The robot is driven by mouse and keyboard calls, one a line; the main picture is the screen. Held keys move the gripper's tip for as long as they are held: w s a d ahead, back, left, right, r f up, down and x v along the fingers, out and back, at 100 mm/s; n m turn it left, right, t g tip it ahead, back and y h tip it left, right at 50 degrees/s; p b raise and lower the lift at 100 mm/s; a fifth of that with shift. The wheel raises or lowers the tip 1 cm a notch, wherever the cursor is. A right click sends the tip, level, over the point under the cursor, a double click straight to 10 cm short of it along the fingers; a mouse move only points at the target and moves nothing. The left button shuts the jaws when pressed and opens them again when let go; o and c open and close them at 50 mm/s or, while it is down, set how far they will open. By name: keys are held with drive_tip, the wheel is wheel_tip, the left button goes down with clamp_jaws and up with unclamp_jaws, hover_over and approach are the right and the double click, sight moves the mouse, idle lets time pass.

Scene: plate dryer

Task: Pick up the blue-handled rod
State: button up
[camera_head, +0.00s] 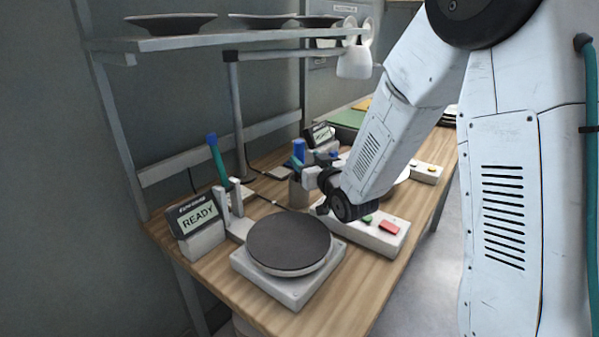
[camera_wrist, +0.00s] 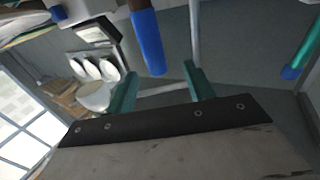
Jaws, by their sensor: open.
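A rod with a thick blue handle (camera_head: 299,148) stands upright beside my gripper (camera_head: 298,167) in the head view; its lower part is largely hidden by the gripper. In the wrist view the blue handle (camera_wrist: 149,42) comes down from the top edge, and its end shows between the teal fingertips of my gripper (camera_wrist: 160,72). The fingers are apart, with no visible contact with the handle. A second rod, teal with a blue end (camera_head: 212,141), leans in a grey holder at the left; it also shows at the right of the wrist view (camera_wrist: 299,57).
A dark round plate (camera_head: 289,242) lies on a white base at the front of the wooden bench (camera_head: 362,292). A READY display (camera_head: 198,222) stands at the left. A button box (camera_head: 378,238) is under my arm. A shelf with dark plates (camera_head: 220,39) hangs above.

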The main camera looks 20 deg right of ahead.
sight(302, 152)
drive_tip(key=w, duration=0.7)
drive_tip(key=shift+a, duration=0.15)
clamp_jaws()
